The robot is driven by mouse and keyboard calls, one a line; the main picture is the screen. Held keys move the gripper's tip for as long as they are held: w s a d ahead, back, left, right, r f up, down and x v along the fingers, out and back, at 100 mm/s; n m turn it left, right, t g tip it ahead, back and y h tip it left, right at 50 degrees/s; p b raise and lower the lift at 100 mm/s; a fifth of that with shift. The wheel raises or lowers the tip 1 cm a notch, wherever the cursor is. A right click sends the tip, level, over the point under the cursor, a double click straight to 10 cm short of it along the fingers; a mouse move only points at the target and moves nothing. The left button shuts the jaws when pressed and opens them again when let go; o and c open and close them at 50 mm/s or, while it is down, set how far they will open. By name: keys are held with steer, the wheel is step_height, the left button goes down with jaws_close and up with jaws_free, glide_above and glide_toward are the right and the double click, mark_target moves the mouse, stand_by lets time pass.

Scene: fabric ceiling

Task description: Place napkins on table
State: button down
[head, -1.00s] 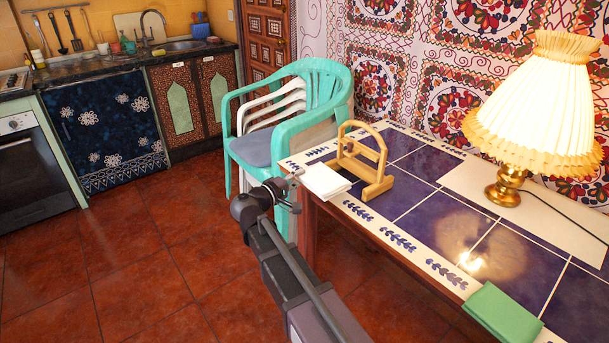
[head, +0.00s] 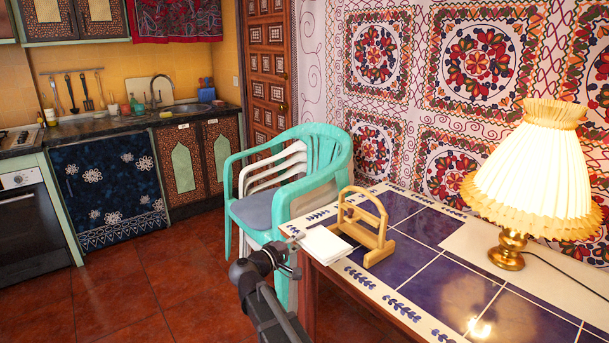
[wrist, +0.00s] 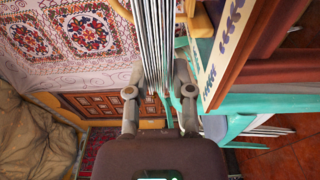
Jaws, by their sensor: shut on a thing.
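My gripper (head: 290,258) is shut on a stack of white napkins (head: 323,244) at the near left corner of the tiled table (head: 375,290). In the wrist view the napkins (wrist: 154,40) show edge-on as several thin white layers between the two fingers (wrist: 158,88). A wooden napkin holder (head: 380,247) stands upright on the table just right of the napkins. The napkins are outside its frame, close to its left side. I cannot tell whether they touch the holder or the tabletop.
A lit lamp (head: 508,250) with a pleated shade stands at the right of the table. Green and white plastic chairs (head: 325,150) are stacked behind the table's left end. A patterned cloth wall (head: 440,100) rises behind. Red tiled floor (head: 170,275) is open at left.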

step_height(320, 180, up, 22)
steer(key=p, duration=2.1)
steer(key=shift+s+f, duration=0.1)
